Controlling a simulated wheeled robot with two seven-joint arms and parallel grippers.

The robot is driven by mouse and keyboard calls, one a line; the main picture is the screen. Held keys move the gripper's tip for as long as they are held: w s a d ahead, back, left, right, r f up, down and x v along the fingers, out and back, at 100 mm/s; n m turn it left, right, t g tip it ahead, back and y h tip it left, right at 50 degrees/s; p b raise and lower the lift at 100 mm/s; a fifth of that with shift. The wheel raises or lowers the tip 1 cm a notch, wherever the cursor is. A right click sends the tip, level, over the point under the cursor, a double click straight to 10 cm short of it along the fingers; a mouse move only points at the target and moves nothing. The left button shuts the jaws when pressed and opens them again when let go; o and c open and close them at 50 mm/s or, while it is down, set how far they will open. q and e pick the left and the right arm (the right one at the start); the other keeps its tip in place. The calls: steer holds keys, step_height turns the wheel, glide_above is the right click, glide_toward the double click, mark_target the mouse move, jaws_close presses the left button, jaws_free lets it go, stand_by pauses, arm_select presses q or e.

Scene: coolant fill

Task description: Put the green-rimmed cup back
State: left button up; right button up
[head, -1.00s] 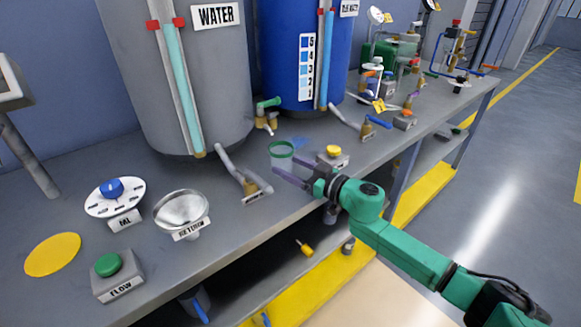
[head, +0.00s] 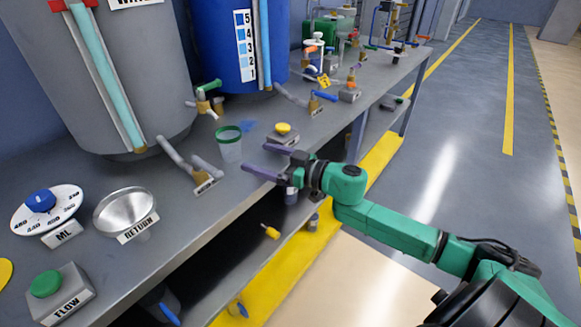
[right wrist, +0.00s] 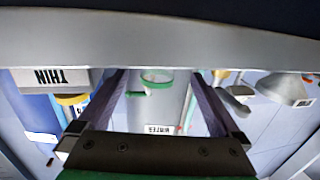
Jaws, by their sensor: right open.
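The green-rimmed cup (head: 230,150), clear-walled, stands upright on the grey bench, in front of the blue tank. My right gripper (head: 256,158) is open and empty, its purple fingers pointing at the cup from the right. A small gap seems to lie between fingertips and cup in the head view. In the right wrist view, the cup (right wrist: 152,80) appears between the two fingers of my right gripper (right wrist: 160,80), beyond them. A faint blue patch (head: 250,127) shows on the bench just behind the cup. My left gripper is not in view.
A yellow-button box (head: 283,133) labelled THIN stands right behind my gripper. A grey pipe outlet (head: 190,168) is left of the cup. A RETURN funnel (head: 125,210), ML dial (head: 45,208) and green FLOW button (head: 47,284) are front left. The bench's front edge runs below my gripper.

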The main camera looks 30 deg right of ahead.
steer(key=p+v, duration=0.1)
steer(key=v, duration=0.6)
steer(key=shift+s+d, duration=0.2)
steer(key=shift+s, duration=0.15)
steer(key=d+f+m+h, duration=0.4)
steer(key=d+f+h, duration=0.2)
steer(key=d+f, duration=0.75)
steer(key=s+d+f+m+g+h, duration=0.15)
steer(key=s+f, duration=0.25)
steer(key=f, duration=0.6)
steer(key=s+d+f+m+g+h, duration=0.1)
steer(key=s+d+f+g+h, duration=0.15)
steer(key=f, duration=0.75)
steer(key=s+a+f+g, duration=0.4)
steer(key=s+f, duration=1)
steer(key=f, duration=0.2)
steer(key=s+a+f+n+g, duration=0.1)
steer(key=s+a+f+g, duration=0.1)
steer(key=s+a+f, duration=0.3)
steer(key=s+a+f+n+g, duration=0.1)
steer(key=s+a+f+g, duration=0.2)
steer(key=s+a, duration=0.4)
steer(key=s+f, duration=0.1)
steer(key=s, duration=0.3)
steer(key=shift+a+f+g+y, duration=0.3)
steer(key=shift+f, duration=0.1)
